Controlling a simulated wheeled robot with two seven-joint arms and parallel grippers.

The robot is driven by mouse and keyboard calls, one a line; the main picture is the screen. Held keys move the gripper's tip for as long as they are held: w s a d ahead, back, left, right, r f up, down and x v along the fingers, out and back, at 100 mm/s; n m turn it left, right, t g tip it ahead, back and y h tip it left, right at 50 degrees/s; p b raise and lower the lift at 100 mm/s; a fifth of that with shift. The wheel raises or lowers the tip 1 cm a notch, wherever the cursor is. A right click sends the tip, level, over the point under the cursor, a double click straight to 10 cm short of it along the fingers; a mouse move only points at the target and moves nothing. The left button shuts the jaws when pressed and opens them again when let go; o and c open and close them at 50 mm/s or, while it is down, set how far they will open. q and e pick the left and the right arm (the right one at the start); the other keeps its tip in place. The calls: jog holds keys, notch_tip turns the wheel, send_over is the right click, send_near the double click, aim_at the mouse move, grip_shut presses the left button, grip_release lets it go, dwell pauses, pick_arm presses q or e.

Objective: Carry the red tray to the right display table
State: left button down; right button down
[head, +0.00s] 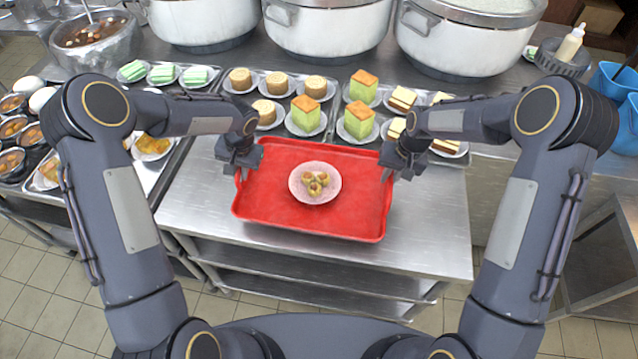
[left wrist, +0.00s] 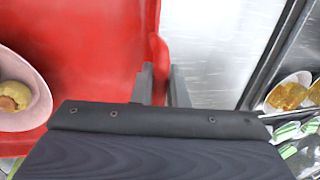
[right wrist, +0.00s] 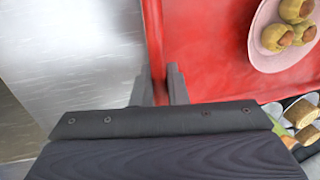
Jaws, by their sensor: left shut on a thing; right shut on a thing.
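The red tray (head: 270,215) is over the steel table (head: 440,220) in front of me; I cannot tell whether it rests on the top or hangs just above it. A pink plate (head: 298,195) with several small yellow-green pastries (head: 316,183) sits in its middle. My left gripper (head: 240,172) is shut on the tray's left rim. In the left wrist view the fingers (left wrist: 158,85) straddle the red rim. My right gripper (head: 388,174) is shut on the tray's right rim. In the right wrist view its fingers (right wrist: 158,85) pinch that rim.
Behind the tray stand trays of plated cakes (head: 305,115) and large steel stockpots (head: 327,30). A cart with bowls and eggs (head: 40,125) is at the left. Blue containers (head: 610,85) and a bottle (head: 570,42) are at the right. Bare tabletop shows right of the red tray.

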aim_at(243, 182)
pick_arm(q)
jog(key=shift+f, duration=0.1)
pick_arm(e)
jog(key=shift+f, duration=0.1)
